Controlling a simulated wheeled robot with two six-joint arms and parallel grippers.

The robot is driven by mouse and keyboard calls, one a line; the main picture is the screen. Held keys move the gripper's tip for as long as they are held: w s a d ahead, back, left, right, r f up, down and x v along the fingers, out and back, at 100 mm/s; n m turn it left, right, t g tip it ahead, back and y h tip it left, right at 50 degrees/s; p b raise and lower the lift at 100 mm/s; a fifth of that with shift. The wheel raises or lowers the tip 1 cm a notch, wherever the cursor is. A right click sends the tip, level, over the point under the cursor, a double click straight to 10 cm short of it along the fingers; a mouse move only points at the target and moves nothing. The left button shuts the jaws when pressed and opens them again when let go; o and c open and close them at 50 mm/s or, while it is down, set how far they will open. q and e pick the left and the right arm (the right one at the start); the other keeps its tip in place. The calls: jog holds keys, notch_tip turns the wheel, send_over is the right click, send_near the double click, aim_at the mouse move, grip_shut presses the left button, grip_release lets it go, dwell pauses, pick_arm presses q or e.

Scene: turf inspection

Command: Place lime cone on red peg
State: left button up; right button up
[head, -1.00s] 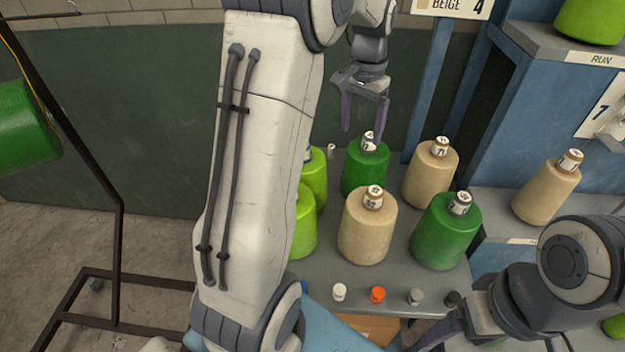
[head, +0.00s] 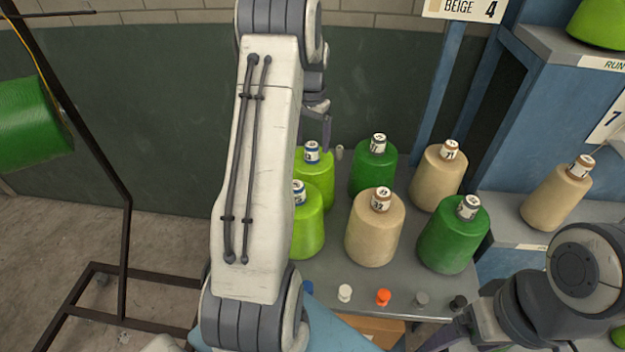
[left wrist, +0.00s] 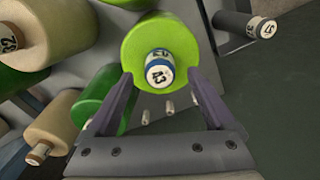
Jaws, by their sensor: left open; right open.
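Two lime cones with blue-banded tips stand at the left of the grey table in the head view, a back one (head: 318,184) and a front one (head: 309,231) partly behind my left arm. My left gripper (head: 318,112) is mostly hidden by that arm, above the back cone. In the left wrist view the open left gripper (left wrist: 160,76) has its fingers on either side of a lime cone's (left wrist: 178,35) numbered tip; contact cannot be told. A small orange-red peg (head: 383,297) stands at the table's front edge. My right gripper (head: 462,330) is open, low at right, partly cut off.
Dark green cones (head: 373,172) (head: 452,240) and beige cones (head: 374,234) (head: 437,180) stand close to the right of the lime ones. White (head: 345,293), grey (head: 422,299) and black (head: 458,303) pegs flank the orange-red one. A blue shelf (head: 545,120) rises at right.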

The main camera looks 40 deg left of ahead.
pick_arm(q)
jog(key=shift+f, duration=1.3)
jog(key=c, duration=1.4)
jog(key=shift+w+r, duration=0.1)
jog(key=shift+r, duration=0.1)
